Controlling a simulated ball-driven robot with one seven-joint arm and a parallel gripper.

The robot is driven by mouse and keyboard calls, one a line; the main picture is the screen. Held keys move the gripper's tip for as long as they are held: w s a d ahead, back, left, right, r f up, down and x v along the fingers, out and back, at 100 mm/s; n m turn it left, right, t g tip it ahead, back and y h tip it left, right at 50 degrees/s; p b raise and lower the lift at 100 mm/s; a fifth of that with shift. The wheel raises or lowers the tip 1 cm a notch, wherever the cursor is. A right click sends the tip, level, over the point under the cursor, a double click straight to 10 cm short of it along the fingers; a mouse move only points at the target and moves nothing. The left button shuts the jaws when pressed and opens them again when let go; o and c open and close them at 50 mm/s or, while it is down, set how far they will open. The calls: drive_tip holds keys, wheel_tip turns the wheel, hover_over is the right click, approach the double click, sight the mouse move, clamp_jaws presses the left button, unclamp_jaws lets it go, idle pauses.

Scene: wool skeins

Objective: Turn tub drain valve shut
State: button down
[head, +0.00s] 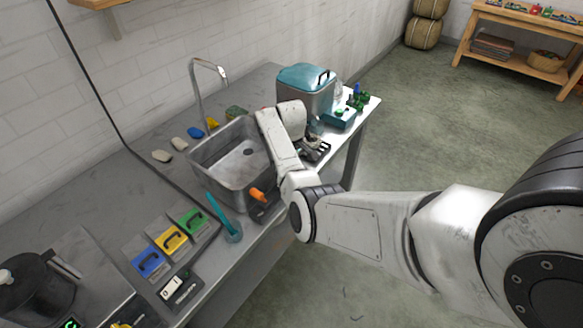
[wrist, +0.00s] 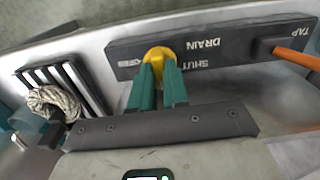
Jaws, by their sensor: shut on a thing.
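The yellow drain valve handle (wrist: 159,53) sits on a dark plate (wrist: 225,50) marked DRAIN and SHUT, which read upside down in the wrist view. My gripper (wrist: 159,70) is shut on this handle, its two green fingers on either side. The SHUT mark is just right of the handle; lettering to its left is hard to read. The orange tap lever (wrist: 297,58) stands on the same plate at the right, and also shows in the head view (head: 258,194). The metal tub (head: 217,178) is in the head view, where my arm hides the drain handle.
A slotted rack (wrist: 85,78) with a pale wool skein (wrist: 52,101) lies left of my gripper. A teal-lidded bin (head: 313,97) stands beyond the tub. A teal tool (head: 218,215) and blue, yellow and green handled blocks (head: 149,262) lie on the near counter.

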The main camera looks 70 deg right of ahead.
drive_tip(key=c, duration=1.1)
unclamp_jaws()
drive_tip(key=shift+r, duration=0.15)
wheel_tip(320, 180, up, 11)
drive_tip(key=shift+f+b, duration=0.2)
drive_tip(key=shift+b, duration=0.3)
drive_tip(key=shift+f, duration=0.1)
drive_tip(key=s+a+f+h+b, duration=0.1)
drive_tip(key=s+a+f, duration=0.1)
drive_tip(key=a+f, duration=0.5)
drive_tip(key=s+a+f, duration=0.2)
drive_tip(key=a+f, duration=0.2)
drive_tip(key=a, duration=0.7)
drive_tip(key=shift+n+t+y, duration=0.4)
drive_tip(key=shift+n+t, duration=0.1)
drive_tip(key=shift+n, duration=0.4)
drive_tip(key=s+a, duration=0.4)
drive_tip(key=a, duration=0.1)
drive_tip(key=s+a, duration=0.5)
drive_tip(key=a, duration=0.1)
drive_tip(key=s+a+b, duration=0.1)
drive_tip(key=s+a, duration=0.3)
drive_tip(key=a, duration=0.2)
drive_tip(key=shift+s+a+f, duration=0.2)
